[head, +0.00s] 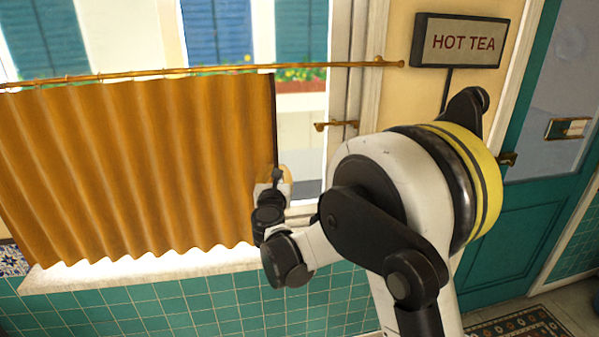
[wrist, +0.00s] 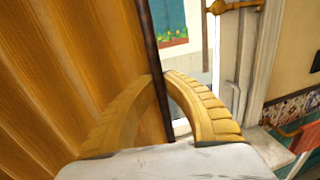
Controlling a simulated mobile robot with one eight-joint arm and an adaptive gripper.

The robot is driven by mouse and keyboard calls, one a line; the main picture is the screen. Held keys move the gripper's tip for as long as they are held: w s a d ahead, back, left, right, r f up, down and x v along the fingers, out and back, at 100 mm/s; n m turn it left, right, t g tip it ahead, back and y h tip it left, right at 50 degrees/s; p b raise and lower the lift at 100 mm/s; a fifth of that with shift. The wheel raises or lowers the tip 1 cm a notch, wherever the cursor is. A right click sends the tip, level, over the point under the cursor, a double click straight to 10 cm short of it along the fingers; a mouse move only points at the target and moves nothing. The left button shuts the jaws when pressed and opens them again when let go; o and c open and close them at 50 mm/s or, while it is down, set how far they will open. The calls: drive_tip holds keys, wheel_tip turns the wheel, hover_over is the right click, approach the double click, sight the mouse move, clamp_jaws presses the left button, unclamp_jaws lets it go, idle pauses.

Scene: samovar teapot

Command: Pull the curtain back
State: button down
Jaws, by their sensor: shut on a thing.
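The orange-brown curtain (head: 140,170) hangs in folds from a brass rod (head: 200,72) and covers the left and middle of the window. Its right edge has a dark border, which also shows in the wrist view (wrist: 155,45). My gripper (head: 278,178) is at the lower part of that edge. In the wrist view, the two yellow ridged fingers of my gripper (wrist: 166,80) close on the dark border, one finger on each side. The curtain (wrist: 70,70) fills the left of the wrist view. To the right of the edge, the window is uncovered.
A brass window handle (head: 336,125) sticks out right of the curtain edge. A white sill (head: 130,270) runs below, above green tiles. A HOT TEA sign (head: 460,42) and a teal door (head: 510,220) are at the right.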

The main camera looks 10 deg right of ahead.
drive_tip(key=a+b, duration=0.1)
drive_tip(key=a, duration=4.3)
drive_tip(key=c, duration=1.5)
unclamp_jaws()
drive_tip(key=shift+o, duration=0.2)
drive_tip(key=s+a, duration=0.2)
drive_tip(key=s, duration=0.9)
drive_tip(key=shift+s+a, duration=0.15)
drive_tip(key=shift+s, duration=0.25)
